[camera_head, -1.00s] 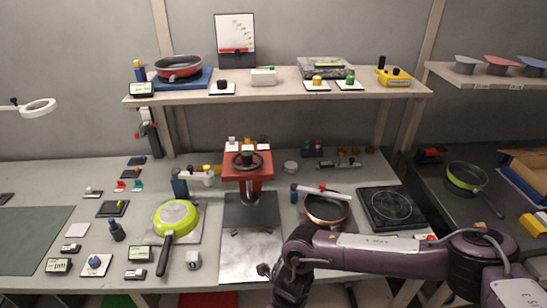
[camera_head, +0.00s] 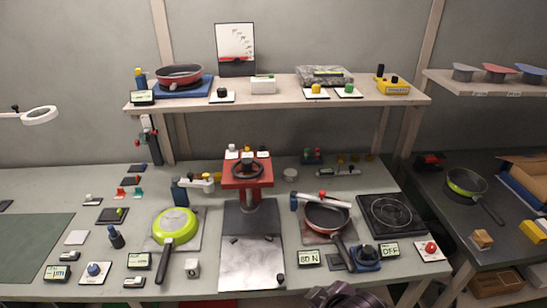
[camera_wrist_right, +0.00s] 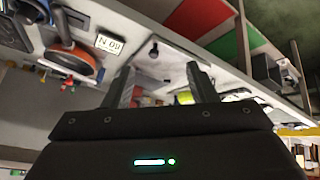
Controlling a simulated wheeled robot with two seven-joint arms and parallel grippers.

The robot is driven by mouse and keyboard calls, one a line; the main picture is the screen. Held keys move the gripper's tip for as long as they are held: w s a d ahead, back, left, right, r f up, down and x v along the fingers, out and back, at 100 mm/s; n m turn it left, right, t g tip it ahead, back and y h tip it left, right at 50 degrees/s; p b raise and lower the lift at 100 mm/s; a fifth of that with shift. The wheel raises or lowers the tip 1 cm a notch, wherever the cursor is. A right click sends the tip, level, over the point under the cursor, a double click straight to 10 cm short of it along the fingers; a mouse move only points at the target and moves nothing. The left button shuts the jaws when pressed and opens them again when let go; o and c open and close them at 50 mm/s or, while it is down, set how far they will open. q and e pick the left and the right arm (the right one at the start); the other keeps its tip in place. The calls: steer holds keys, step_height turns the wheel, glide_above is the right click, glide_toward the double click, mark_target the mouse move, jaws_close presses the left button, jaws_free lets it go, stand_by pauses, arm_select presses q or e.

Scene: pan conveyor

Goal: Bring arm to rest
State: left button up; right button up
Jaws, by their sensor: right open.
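My right arm (camera_head: 345,294) shows only as a dark purple piece at the bottom edge of the head view, in front of the bench. My right gripper (camera_wrist_right: 163,88) is open in the right wrist view, with its two fingers apart and nothing between them. The wrist view is tilted, with the bench in the background. My left gripper is not in view. A red-rimmed pan (camera_head: 326,218) lies on the right part of the bench beneath a white and blue arm-like fixture.
A red press (camera_head: 247,180) with a handwheel stands at mid-bench. A black hot plate (camera_head: 391,212), a blue device (camera_head: 367,257) and a red button (camera_head: 431,247) are at right. A shelf (camera_head: 290,97) holds another red pan (camera_head: 180,75). Another green pan (camera_head: 466,183) lies on the dark side table.

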steer(key=s+d+f+m+g+h, duration=0.3)
steer(key=s+d+m, duration=0.45)
steer(key=d, duration=0.45)
step_height(320, 180, down, 30)
steer(key=s+n+g+b, duration=0.1)
steer(key=s, duration=0.1)
steer(key=s+d+f+g+b, duration=0.1)
steer(key=s+d+f, duration=0.2)
steer(key=s+f, duration=1.6)
steer(key=shift+s+f, duration=0.25)
steer(key=shift+f, duration=0.3)
